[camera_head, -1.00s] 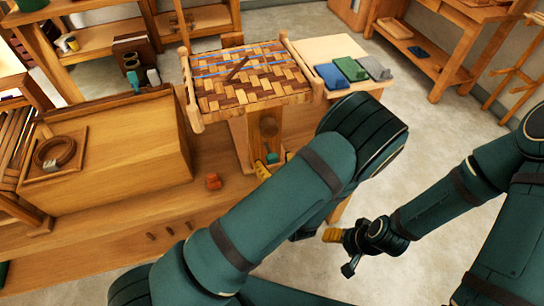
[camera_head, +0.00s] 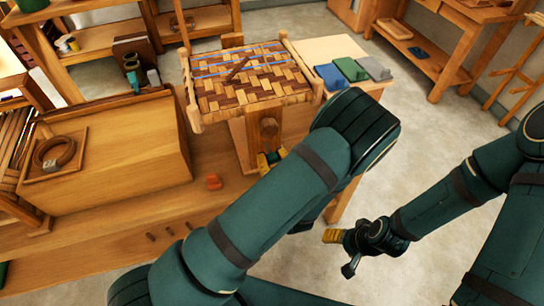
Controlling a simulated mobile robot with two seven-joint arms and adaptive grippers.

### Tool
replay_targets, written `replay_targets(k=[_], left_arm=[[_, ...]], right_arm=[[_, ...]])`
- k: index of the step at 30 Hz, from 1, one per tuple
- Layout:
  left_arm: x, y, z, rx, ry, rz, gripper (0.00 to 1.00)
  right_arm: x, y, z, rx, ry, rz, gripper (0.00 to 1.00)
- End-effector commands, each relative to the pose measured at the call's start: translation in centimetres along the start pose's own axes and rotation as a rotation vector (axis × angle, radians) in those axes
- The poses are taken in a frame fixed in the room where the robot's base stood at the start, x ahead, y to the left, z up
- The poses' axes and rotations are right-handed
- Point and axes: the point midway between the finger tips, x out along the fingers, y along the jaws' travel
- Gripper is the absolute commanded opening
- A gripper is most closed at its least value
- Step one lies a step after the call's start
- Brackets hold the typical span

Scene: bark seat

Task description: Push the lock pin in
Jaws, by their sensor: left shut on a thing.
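A small teal piece (camera_head: 273,157), apparently the lock pin, is at the lower front of the wooden post under the woven seat (camera_head: 250,80). My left gripper (camera_head: 272,159) is shut on it, with a yellow fingertip on either side. My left arm hides most of this gripper. How far the piece sits in the wood cannot be told. A round-ended wooden peg (camera_head: 268,128) shows on the post just above. My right gripper (camera_head: 334,237) is off to the right over the floor, away from the seat; its finger gap is not clear.
A wooden box (camera_head: 105,150) with a ring on its top stands left on the bench (camera_head: 120,230). Blue, green and grey blocks sit on the side table (camera_head: 335,50) behind.

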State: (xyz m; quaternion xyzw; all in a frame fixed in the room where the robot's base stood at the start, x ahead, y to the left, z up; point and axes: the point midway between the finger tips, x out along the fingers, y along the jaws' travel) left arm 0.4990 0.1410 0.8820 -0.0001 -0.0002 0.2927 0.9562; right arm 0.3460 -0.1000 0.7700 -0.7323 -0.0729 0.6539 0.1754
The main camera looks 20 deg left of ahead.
Motion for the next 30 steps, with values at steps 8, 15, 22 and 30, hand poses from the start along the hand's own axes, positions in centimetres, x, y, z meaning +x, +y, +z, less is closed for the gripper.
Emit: replay_targets(k=[8, 15, 22, 30], left_arm=[[2.8, 0.0, 0.0, 0.000, 0.000, 0.000, 0.00], [2.8, 0.0, 0.1, -0.001, -0.002, 0.001, 0.55], [2.7, 0.0, 0.0, 0.000, -0.001, 0.001, 0.67], [1.5, -0.1, 0.0, 0.001, 0.000, -0.002, 0.67]], right_arm=[[-0.1, -0.1, -0.1, 0.000, 0.002, 0.000, 0.67], [-0.1, -0.1, -0.1, 0.001, 0.002, 0.000, 0.67], [-0.1, -0.1, -0.1, 0.000, 0.002, 0.000, 0.67], [-0.1, -0.1, -0.1, 0.000, 0.002, 0.000, 0.67]])
